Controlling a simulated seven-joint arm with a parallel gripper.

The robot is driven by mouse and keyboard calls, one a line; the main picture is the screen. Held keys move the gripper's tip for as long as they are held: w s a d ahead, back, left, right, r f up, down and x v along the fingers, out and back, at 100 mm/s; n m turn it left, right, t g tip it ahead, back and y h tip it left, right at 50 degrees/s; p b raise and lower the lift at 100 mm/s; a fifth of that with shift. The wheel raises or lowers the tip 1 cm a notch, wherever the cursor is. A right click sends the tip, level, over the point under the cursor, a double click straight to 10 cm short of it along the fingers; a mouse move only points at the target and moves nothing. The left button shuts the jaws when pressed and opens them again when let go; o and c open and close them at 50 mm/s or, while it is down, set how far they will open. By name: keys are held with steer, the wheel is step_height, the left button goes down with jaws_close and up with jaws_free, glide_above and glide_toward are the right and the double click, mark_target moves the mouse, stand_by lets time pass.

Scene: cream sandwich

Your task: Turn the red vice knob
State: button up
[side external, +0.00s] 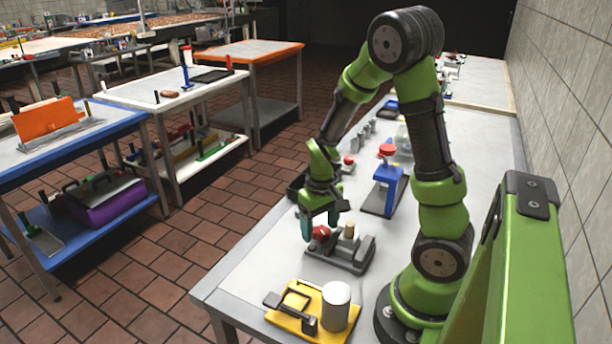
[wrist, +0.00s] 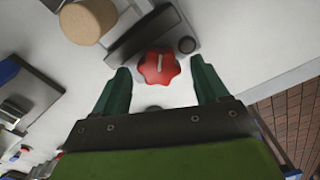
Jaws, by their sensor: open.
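The red vice knob (wrist: 159,67) is a lobed knob with a pale mark on its face. It sits on the end of the grey vice (side external: 343,254), which rests on the table. The knob also shows in the side view (side external: 321,233), partly behind my gripper. A tan cylinder (wrist: 88,20) stands upright at the vice. My gripper (wrist: 159,80) is open and empty. Its two green fingers are on either side of the knob, with gaps between them and it in the wrist view. In the side view my gripper (side external: 320,232) points down at the knob.
A yellow fixture (side external: 285,318) with a white cylinder (side external: 336,306) stands near the front of the table (side external: 240,266). A blue stand with a red top (side external: 387,172) and several small items are farther back.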

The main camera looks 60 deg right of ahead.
mark_target(319, 230)
steer(key=n, duration=0.4)
steer(key=shift+a, duration=0.1)
steer(key=n, duration=0.4)
step_height(319, 230, up, 17)
steer(key=s+a+r+m+t+y, duration=0.1)
steer(key=a+r+m+t, duration=0.1)
steer(key=a, duration=0.5)
steer(key=s+a+r+m+t+y, duration=0.1)
steer(key=s+a+r+m+t, duration=0.1)
steer(key=a+m+t, duration=0.3)
steer(key=shift+s+a, duration=0.15)
steer(key=shift+a, duration=1.5)
steer(key=shift+r, duration=0.1)
